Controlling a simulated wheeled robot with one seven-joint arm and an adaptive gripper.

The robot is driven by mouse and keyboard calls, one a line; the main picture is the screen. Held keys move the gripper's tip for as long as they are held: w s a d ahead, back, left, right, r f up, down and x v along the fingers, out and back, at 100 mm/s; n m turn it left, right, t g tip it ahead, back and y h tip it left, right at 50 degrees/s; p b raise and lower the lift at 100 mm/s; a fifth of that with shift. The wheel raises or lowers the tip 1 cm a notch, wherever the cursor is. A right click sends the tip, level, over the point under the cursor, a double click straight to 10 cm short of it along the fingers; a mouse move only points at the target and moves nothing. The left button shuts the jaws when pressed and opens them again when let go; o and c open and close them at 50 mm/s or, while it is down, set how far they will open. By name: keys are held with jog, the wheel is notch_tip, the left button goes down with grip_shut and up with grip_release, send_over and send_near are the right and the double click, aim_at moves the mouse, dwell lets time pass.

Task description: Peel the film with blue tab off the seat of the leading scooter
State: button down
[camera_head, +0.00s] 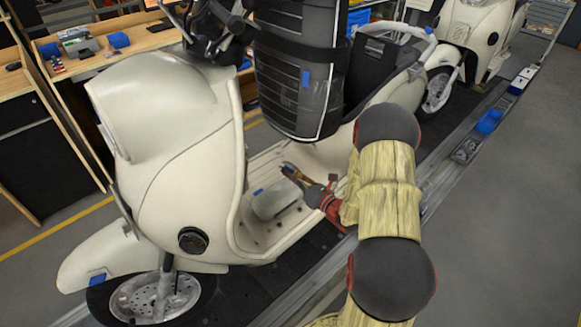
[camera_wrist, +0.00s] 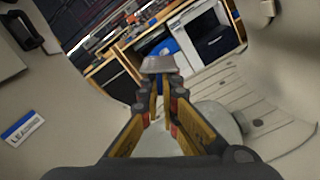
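The leading scooter (camera_head: 180,150) is cream and stands closest on the line. A dark, ribbed, upright piece that looks like its seat (camera_head: 285,75) has a glossy film-like surface and a small blue tab (camera_head: 305,78). My gripper (camera_head: 289,170) is low over the footboard, below and apart from that piece. In the wrist view, my gripper's fingers (camera_wrist: 161,88) converge to a narrow gap, with a grey piece (camera_wrist: 158,64) at the tips; I cannot tell what it is or whether it is held. The seat and its tab do not clearly show there.
A rounded grey lump (camera_head: 276,199) with a blue mark lies on the footboard beside my gripper. Another blue tab (camera_head: 98,278) is on the front fender. A second cream scooter (camera_head: 478,25) stands behind on the conveyor. Workbenches (camera_head: 130,45) line the left; the right floor is clear.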

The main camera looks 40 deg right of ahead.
jog(key=shift+s+a+f, duration=0.35)
jog(key=shift+s+a, duration=0.15)
jog(key=shift+a, duration=0.05)
jog(key=shift+s+a+f, duration=0.35)
jog(key=shift+s+a, duration=0.15)
jog(key=shift+a, duration=0.05)
jog(key=s+a, duration=0.1)
jog(key=s+a+f, duration=0.1)
jog(key=s+a+f+b, duration=0.1)
jog(key=a, duration=0.1)
jog(key=shift+s+f, duration=0.25)
jog(key=shift+s, duration=0.1)
